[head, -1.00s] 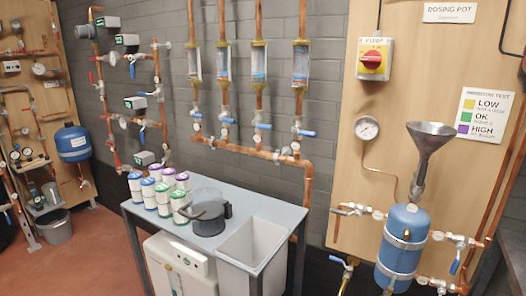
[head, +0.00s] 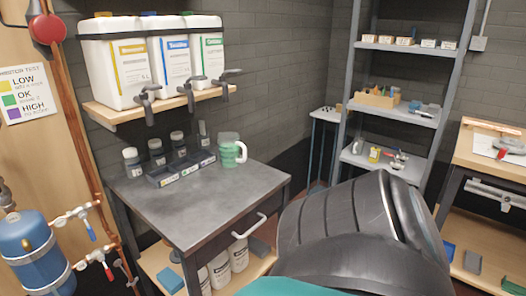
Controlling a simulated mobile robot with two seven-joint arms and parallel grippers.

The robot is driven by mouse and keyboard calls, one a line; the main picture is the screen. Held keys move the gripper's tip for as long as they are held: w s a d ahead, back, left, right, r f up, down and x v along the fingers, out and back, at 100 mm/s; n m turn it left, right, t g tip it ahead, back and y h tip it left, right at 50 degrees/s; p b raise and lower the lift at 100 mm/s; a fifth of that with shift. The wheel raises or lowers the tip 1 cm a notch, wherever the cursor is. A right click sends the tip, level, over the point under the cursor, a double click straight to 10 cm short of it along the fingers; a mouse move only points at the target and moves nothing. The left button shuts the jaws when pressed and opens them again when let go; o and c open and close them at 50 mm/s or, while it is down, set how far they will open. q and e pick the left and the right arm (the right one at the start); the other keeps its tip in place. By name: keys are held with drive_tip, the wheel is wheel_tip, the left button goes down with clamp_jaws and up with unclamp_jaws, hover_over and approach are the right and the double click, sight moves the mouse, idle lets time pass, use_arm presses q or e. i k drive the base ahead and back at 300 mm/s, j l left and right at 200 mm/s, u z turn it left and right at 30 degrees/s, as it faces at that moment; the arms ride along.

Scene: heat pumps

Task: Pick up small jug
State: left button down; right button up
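A small jug (head: 230,151), green with a pale handle on its right side, stands upright at the back right of the grey-topped bench (head: 190,208). Neither of my grippers shows in the head view. A dark, bulky part of my own arm fills the lower right foreground and hides the floor there.
A dark compartment tray (head: 182,170) and several small bottles (head: 157,152) stand along the bench's back. Above, a wooden shelf (head: 163,109) holds three white containers (head: 169,55) with taps jutting forward. The bench front is clear. Metal shelving (head: 388,115) stands right.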

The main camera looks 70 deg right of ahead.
sight(229, 144)
drive_tip(key=z, duration=2.05)
